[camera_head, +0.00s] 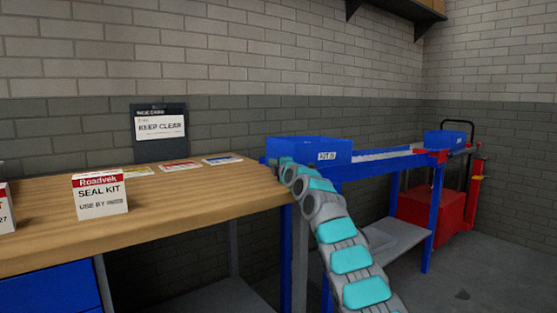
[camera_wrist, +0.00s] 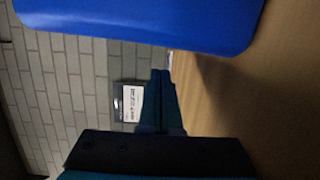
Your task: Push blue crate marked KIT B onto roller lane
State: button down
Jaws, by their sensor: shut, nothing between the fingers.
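A blue crate (camera_head: 308,149) with a small white label, too blurred to read surely, stands where the bench end meets the roller lane (camera_head: 385,154). I cannot tell how much of it rests on either. My arm reaches up to the crate's left side. My gripper is hidden in the head view. In the wrist view my gripper (camera_wrist: 161,74) is shut and empty, its fingertips just short of a large blue surface (camera_wrist: 140,22), likely this crate's side. Contact is not clear.
A second blue crate (camera_head: 445,139) stands at the lane's far end. The wooden bench (camera_head: 165,210) holds a Roadvek seal kit box (camera_head: 100,195) and flat cards (camera_head: 181,165). A KEEP CLEAR sign (camera_head: 160,128) stands behind. A red cart (camera_head: 435,207) is at right.

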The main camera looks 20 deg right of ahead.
jog(key=shift+w+d+p, duration=0.2)
jog(key=shift+d, duration=0.4)
jog(key=shift+w+d+p, duration=0.15)
jog(key=shift+w+d, duration=0.05)
jog(key=shift+d, duration=0.35)
jog(key=shift+w+a+r, duration=0.1)
jog(key=shift+a, duration=0.05)
